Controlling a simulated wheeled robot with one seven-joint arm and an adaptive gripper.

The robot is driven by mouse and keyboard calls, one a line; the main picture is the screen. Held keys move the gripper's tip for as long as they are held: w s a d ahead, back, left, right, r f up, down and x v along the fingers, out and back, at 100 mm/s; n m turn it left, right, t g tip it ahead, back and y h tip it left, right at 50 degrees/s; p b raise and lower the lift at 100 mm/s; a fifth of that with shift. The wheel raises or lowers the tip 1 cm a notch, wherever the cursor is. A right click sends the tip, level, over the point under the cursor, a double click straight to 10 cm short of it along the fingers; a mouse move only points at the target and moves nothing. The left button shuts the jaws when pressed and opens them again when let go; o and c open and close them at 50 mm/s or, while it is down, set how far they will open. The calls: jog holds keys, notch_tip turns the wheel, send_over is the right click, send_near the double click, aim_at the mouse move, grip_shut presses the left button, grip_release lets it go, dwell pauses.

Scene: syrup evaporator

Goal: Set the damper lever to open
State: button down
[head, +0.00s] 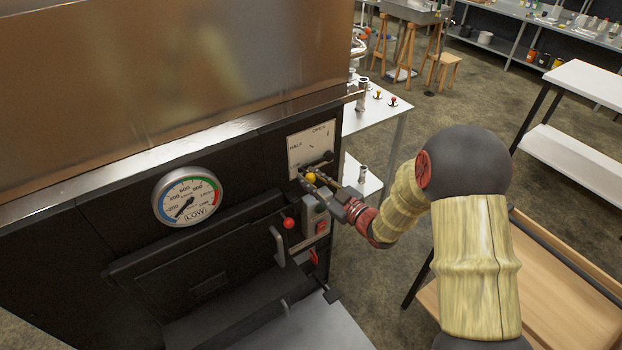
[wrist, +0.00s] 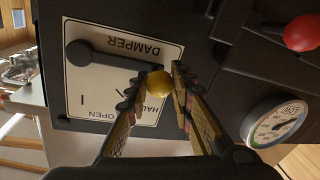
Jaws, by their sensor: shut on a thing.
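The damper plate (head: 297,153) is white with HALF and OPEN printed on it. In the wrist view the damper plate (wrist: 88,82) appears upside down. The dark damper lever (wrist: 112,61) runs from a round pivot to a yellow knob (wrist: 159,84). It lies sideways near the DAMPER lettering, away from the HALF and OPEN marks. The yellow knob (head: 311,177) also shows at the plate's lower edge in the head view. My gripper (head: 314,179) is shut on the knob, with a finger on each side in the wrist view (wrist: 156,78).
A round dial gauge (head: 188,197) is left of the plate. A red ball knob (head: 289,223) and a switch box with a red button (head: 321,228) sit below. A metal side table (head: 385,117) stands behind the evaporator. A wooden bench (head: 545,290) is at right.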

jog(key=shift+r, duration=0.1)
jog(key=shift+r+m+p, duration=0.8)
jog(key=shift+r+m, duration=0.2)
jog(key=shift+m, duration=0.1)
jog(key=m, duration=0.1)
jog(key=r+p, duration=0.1)
jog(key=r+m, duration=0.1)
jog(key=shift+w+d+r+m+t+p, duration=0.2)
jog(key=shift+w+d+m+t+p, duration=0.1)
jog(key=shift+d+t+p, duration=0.1)
jog(key=w+d+r+m+t+h+p, duration=0.1)
jog(key=w+d+r+m+p, duration=0.4)
jog(key=m, duration=1)
jog(key=shift+w+d+r+t+p, duration=0.2)
jog(key=shift+d+r+t+p, duration=0.45)
jog(key=shift+d+p, duration=0.6)
jog(key=shift+d, duration=0.25)
